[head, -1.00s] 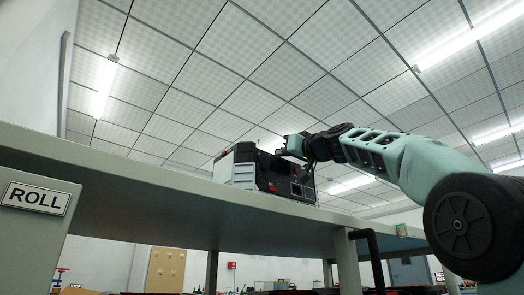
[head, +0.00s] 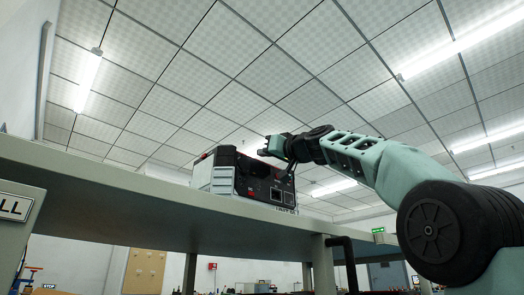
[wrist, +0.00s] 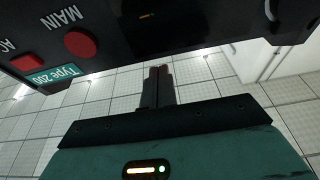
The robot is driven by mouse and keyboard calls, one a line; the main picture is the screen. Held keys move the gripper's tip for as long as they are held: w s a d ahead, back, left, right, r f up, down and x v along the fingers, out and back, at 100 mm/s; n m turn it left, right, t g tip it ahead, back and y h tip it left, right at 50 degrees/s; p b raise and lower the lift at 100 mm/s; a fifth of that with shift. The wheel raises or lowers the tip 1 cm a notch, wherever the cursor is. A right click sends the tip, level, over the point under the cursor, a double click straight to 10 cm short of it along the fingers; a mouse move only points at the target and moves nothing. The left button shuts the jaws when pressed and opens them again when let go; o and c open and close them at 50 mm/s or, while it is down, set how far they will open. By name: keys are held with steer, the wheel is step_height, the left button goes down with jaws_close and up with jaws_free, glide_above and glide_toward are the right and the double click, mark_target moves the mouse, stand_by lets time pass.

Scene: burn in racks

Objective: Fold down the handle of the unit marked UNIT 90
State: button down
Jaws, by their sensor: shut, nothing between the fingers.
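A black unit with pale side walls (head: 226,172) stands on the shelf in the head view; its front carries red parts and sockets. I cannot read a UNIT 90 mark on it. In the wrist view a dark panel (wrist: 150,30) fills the top, with a red button (wrist: 81,43), the word MAIN and a teal "Type 200" label (wrist: 58,78). A dark part juts out at the panel's upper right; I cannot tell whether it is the handle. My gripper (head: 268,147) is by the unit's upper right edge. Its fingers (wrist: 158,72) are together and empty, apparently apart from the panel.
The grey-green shelf (head: 130,195) runs across the head view, with a post (head: 318,262) and a black bent bar (head: 345,262) beneath its right part. A partly cut-off sign (head: 14,207) is at the left.

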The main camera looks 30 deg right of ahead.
steer(key=r, duration=0.1)
steer(key=r+p, duration=0.1)
steer(key=shift+s+r, duration=0.25)
steer(key=shift+r, duration=0.05)
steer(key=f+b+v, duration=0.2)
steer(key=b+v, duration=0.3)
steer(key=v, duration=0.5)
steer(key=shift+w, duration=0.4)
steer(key=shift+f, duration=0.15)
